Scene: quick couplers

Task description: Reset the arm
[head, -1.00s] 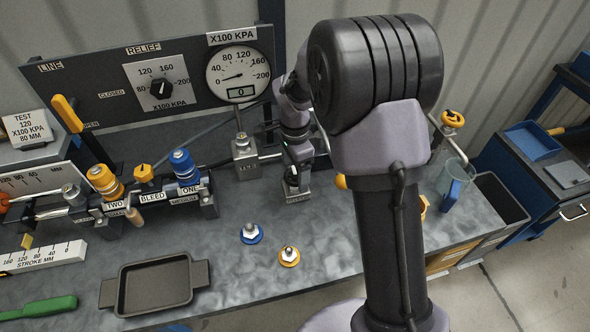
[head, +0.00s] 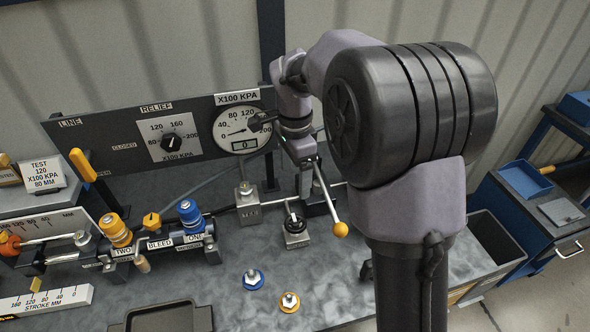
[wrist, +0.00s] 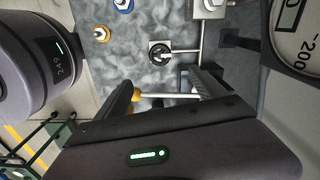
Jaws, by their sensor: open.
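My gripper (head: 306,185) hangs below my folded arm, in front of the gauge panel and behind a small block with a black knob (head: 297,228). Its jaws show apart in the wrist view (wrist: 162,88), and I see nothing gripped. A metal lever with a yellow ball end (head: 340,230) slants down beside the gripper. In the wrist view the lever (wrist: 165,96) crosses the gap between the jaws; its depth is unclear. The block with the black knob (wrist: 160,53) lies beyond the fingertips, apart from them.
A blue-based coupler (head: 253,279) and a yellow-based coupler (head: 289,302) stand on the grey bench (head: 225,285). The gauge (head: 240,128) is close behind the gripper. The valve manifold (head: 160,243) is at left, a dark tray (head: 160,318) at front. A dark bin (head: 490,245) is at right.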

